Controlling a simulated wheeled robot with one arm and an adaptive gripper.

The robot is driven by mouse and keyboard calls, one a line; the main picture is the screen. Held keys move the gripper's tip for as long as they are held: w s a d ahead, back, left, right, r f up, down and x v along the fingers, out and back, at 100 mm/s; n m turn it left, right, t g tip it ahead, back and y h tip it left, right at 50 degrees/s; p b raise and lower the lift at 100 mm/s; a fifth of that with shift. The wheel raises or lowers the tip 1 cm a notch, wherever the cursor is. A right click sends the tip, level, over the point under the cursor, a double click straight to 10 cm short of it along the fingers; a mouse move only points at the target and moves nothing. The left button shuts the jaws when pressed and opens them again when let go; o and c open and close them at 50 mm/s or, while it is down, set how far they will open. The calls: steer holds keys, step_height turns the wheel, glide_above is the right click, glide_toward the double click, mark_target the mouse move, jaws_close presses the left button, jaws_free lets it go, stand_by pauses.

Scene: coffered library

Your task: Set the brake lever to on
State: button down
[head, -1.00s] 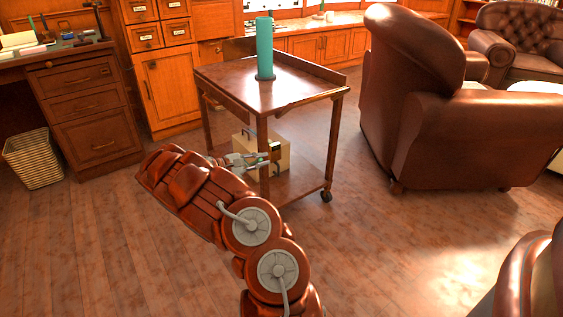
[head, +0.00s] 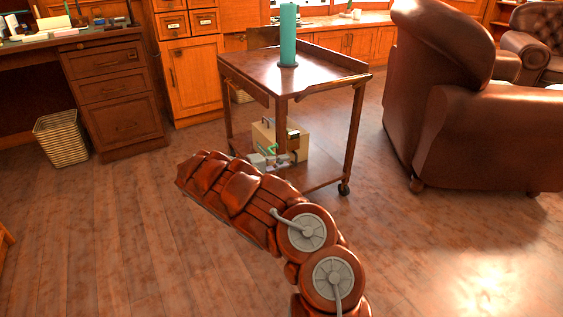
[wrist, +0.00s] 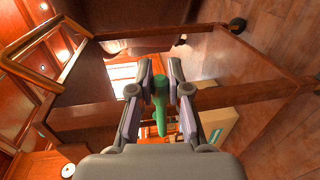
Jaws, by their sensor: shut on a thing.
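A green lever (wrist: 161,122) shows in the wrist view, its grip between the two fingers of my gripper (wrist: 161,80). My gripper is shut on it. In the head view the green piece (head: 272,149) is small, beside the near leg of a wooden cart (head: 262,75), and my gripper (head: 268,158) is there at low height, partly hidden behind my arm. The lever's mount and any on or off marking are not readable.
A green cylinder (head: 288,35) stands on the cart top. A beige box (head: 297,148) with a handle sits on the lower shelf. A leather armchair (head: 450,120) is at right, a desk (head: 112,85) and a wastebasket (head: 62,138) at left. The floor in front is clear.

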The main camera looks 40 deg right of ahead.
steer(key=shift+w+a+f, duration=0.15)
steer(key=shift+a+f, duration=0.05)
steer(key=shift+a, duration=0.05)
steer(key=c, duration=1.4)
jaws_free()
steer(key=shift+a, duration=0.1)
steer(key=o, duration=0.3)
steer(key=shift+d, duration=0.2)
steer(key=shift+a+r, duration=0.1)
steer(key=v, duration=1.1)
steer(key=shift+a, duration=0.4)
